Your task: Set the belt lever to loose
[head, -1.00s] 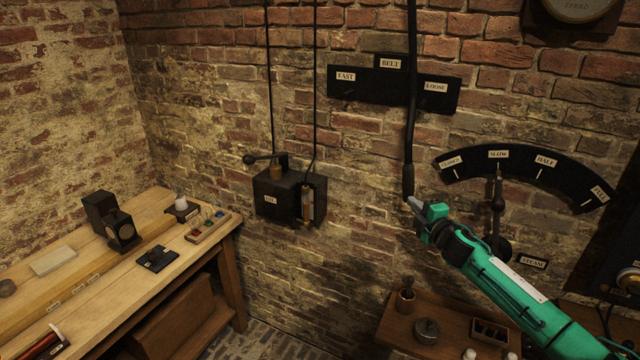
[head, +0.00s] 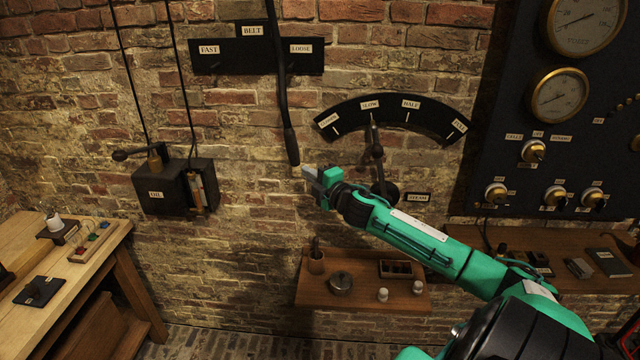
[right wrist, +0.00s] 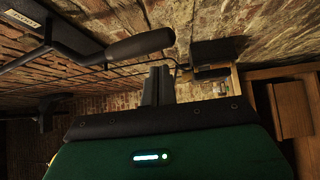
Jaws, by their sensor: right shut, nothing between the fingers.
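The belt lever (head: 282,95) is a long dark rod hanging from above, past the black belt plate (head: 232,57) marked FAST on the left and LOOSE on the right. It crosses the plate between BELT and LOOSE, and its thick grip ends low, tilted slightly right. My right gripper (head: 307,172) is shut and empty, just right of and below the grip's lower end in the head view. In the right wrist view the shut fingers (right wrist: 158,86) point up, with the lever's grip (right wrist: 140,45) beyond their tips; they look apart. My left gripper is out of view.
The steam lever (head: 376,150) and its arc scale stand right of the belt lever, behind my right arm. The oil box (head: 172,188) is on the wall at left. A small shelf (head: 350,296) with pots is below. A gauge panel (head: 500,100) is at right.

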